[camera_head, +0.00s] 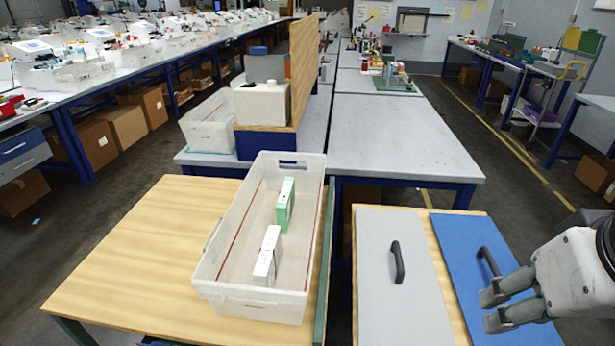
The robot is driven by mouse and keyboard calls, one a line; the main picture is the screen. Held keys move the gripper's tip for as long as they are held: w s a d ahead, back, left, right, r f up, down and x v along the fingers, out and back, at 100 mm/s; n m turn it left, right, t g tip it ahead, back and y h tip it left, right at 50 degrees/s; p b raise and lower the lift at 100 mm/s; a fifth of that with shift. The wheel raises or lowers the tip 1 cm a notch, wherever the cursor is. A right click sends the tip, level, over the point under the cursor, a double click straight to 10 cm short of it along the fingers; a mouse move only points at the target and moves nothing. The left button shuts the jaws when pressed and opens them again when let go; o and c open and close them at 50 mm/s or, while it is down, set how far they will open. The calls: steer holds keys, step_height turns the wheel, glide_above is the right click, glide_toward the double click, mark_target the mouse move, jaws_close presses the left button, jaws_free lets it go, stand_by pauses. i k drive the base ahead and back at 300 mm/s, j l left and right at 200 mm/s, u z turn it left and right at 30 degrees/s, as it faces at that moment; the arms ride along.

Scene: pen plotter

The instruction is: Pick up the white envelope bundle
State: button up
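A white, block-shaped bundle (268,255) with small dark marks on its front end stands in the near half of a white plastic bin (250,302). It fits the white envelope bundle, but I cannot make out separate envelopes. A green and white block (285,203) stands behind it in the same bin, slightly to the right. My gripper (487,310) is at the lower right, over the blue panel and well apart from the bin. Its two fingers are spread with nothing visible between them.
The bin stands on a wooden table (130,240) with bare room at left. To the right, past a gap, lie a grey panel (385,285) and a blue panel (465,250), each with a black handle. Behind stand a grey workbench (395,140) and an upright wooden board (303,65).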

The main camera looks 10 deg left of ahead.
mark_target(264, 274)
steer(key=i+j+u, duration=0.1)
steer(key=u, duration=0.3)
steer(key=i+j+u, duration=0.15)
steer(key=j+u, duration=0.2)
steer(key=i+j+u, duration=0.1)
steer(key=u, duration=0.3)
